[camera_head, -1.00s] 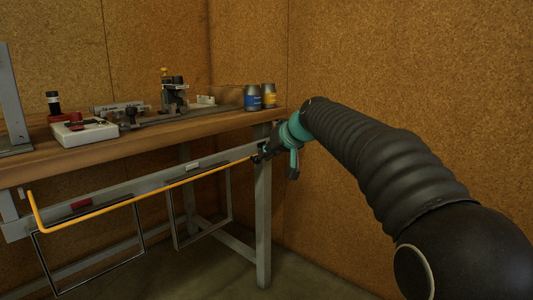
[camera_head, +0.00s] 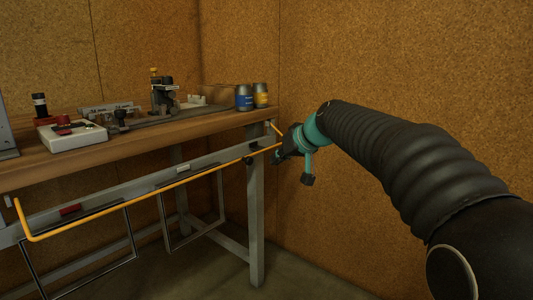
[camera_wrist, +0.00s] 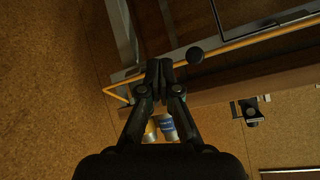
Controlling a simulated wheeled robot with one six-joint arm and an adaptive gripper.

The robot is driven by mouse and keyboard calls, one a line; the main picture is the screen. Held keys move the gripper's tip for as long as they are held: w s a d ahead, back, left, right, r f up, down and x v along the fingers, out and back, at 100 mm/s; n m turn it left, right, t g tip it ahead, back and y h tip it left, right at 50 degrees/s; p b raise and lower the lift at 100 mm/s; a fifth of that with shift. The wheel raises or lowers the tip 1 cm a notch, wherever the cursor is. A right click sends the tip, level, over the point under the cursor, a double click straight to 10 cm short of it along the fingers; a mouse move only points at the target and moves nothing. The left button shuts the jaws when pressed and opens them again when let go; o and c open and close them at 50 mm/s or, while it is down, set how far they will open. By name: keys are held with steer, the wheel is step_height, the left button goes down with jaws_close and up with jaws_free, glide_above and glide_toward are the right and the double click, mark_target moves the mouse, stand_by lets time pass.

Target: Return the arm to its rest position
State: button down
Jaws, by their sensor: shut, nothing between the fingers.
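My gripper (camera_head: 277,157) is at the right end of the workbench, beside the end of the yellow bar (camera_head: 150,192). In the wrist view my gripper (camera_wrist: 159,66) has its fingertips together with nothing between them. The yellow bar (camera_wrist: 270,37) passes behind and beside the fingers there. In that view I cannot tell whether the fingers touch it. My arm reaches in from the right of the head view.
The wooden workbench (camera_head: 130,145) carries a white box (camera_head: 72,134), a blue can (camera_head: 244,98) and a yellow can (camera_head: 261,95). Two dark frames (camera_head: 133,232) hang below its front rail. Corkboard walls (camera_head: 400,60) stand behind and to the right.

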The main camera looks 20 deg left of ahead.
steer(key=s+d+f+m+g+h, duration=0.2)
steer(key=s+d+f+m+h, duration=0.2)
steer(key=s+d+f, duration=0.9)
steer(key=s+d+r+m+h+p, duration=0.1)
steer(key=s+d+h+p, duration=0.1)
steer(key=s+d, duration=0.8)
steer(key=s+d+r+m+t+h+p, duration=0.1)
steer(key=s+d+r+m+h+p, duration=0.1)
steer(key=s+d+p, duration=0.3)
steer(key=s+d, duration=0.4)
steer(key=s, duration=0.5)
steer(key=shift+d, duration=0.35)
